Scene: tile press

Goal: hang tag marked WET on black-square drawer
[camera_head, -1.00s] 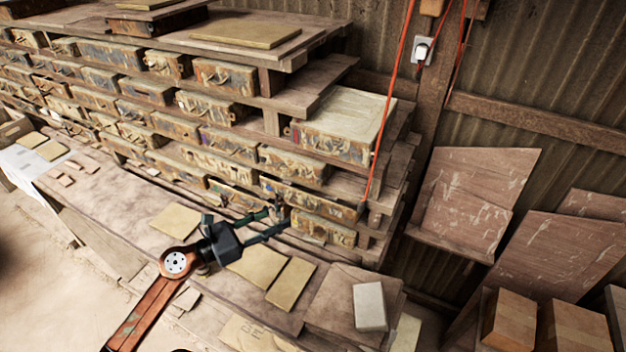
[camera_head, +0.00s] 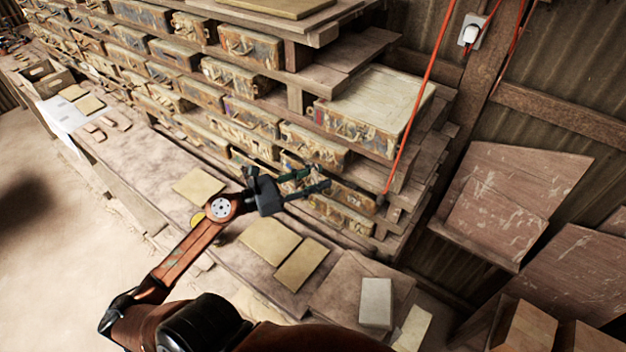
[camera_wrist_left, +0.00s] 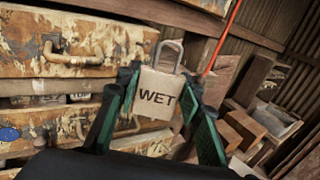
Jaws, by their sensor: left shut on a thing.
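My left gripper (camera_head: 318,178) is shut on the tag marked WET (camera_wrist_left: 157,96), a pale tan plate with dark letters and a grey loop on top. In the left wrist view the tag sits upright between the green fingers (camera_wrist_left: 160,110). In the head view the fingers are in front of the lower right drawers (camera_head: 340,214), and the tag cannot be made out. In the wrist view a worn drawer with a metal handle (camera_wrist_left: 75,52) is to the left of the tag. I cannot make out a black square on any drawer. My right gripper is not in view.
A wooden bench (camera_head: 225,236) below the drawers holds flat tan tiles (camera_head: 270,238) and a pale block (camera_head: 376,302). A red cord (camera_head: 421,98) hangs at the shelf's right end. Boards (camera_head: 495,195) lean against the wall at right.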

